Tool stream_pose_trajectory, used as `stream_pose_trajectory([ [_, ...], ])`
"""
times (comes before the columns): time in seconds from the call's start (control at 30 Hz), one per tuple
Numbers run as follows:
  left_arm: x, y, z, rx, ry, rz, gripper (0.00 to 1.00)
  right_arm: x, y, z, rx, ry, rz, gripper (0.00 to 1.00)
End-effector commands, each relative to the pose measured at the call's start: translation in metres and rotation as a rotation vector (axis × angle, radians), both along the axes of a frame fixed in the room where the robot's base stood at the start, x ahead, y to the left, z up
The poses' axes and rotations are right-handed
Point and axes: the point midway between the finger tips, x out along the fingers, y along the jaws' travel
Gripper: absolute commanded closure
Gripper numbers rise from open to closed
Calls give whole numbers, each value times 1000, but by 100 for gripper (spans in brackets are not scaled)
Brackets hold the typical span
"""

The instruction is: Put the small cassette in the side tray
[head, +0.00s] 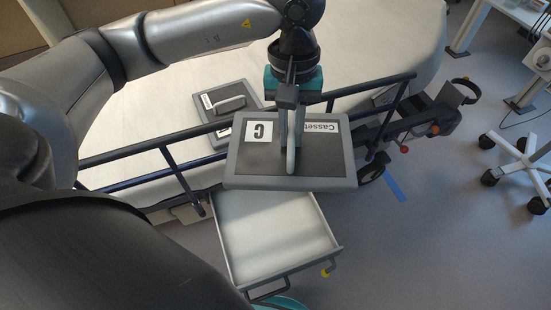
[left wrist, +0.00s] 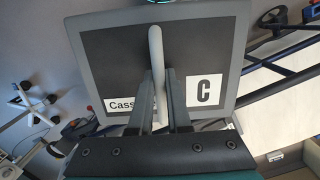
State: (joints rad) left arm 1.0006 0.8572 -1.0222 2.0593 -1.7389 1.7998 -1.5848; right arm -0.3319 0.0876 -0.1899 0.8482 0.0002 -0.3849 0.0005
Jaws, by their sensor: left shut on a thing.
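My left gripper (head: 290,128) is shut on the handle of a flat dark cassette with a grey rim (head: 256,166). Its white labels read "C" and "Casset...", the rest hidden. The left wrist view shows the fingers (left wrist: 164,78) on the handle and the cassette's dark face (left wrist: 108,68). In the head view the cassette overlaps the rail and the rear of the side tray (head: 279,232), an empty white open tray with a front handle. A second cassette (head: 238,116), looking smaller in the picture, lies on the stretcher.
The stretcher's pale mattress (head: 180,85) and dark side rail (head: 140,150) lie behind the tray. Dark stretcher fittings (head: 435,118) stand to the right. A wheeled chair base (head: 520,160) is at far right. The floor (head: 430,230) right of the tray is clear.

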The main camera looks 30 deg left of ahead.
Motion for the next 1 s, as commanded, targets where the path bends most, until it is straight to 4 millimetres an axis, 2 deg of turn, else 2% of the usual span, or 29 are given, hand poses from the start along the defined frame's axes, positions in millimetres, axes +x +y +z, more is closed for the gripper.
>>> stream_pose_trajectory([
  [0.03,0,1,-27,-6,1,79,100,9,2,-16,2,-9,-2,0],
  [0.4,1,12,-141,-19,9,694,100,62,9,-50,4,-47,-10,0],
  [0.77,-1,28,-226,-24,24,1185,100,96,13,-66,6,-77,-16,0],
  [0.9,-4,40,-262,-20,30,1433,100,105,14,-69,6,-86,-18,0],
  [1.0,-7,51,-277,-16,32,1617,100,109,14,-68,7,-89,-19,0],
])
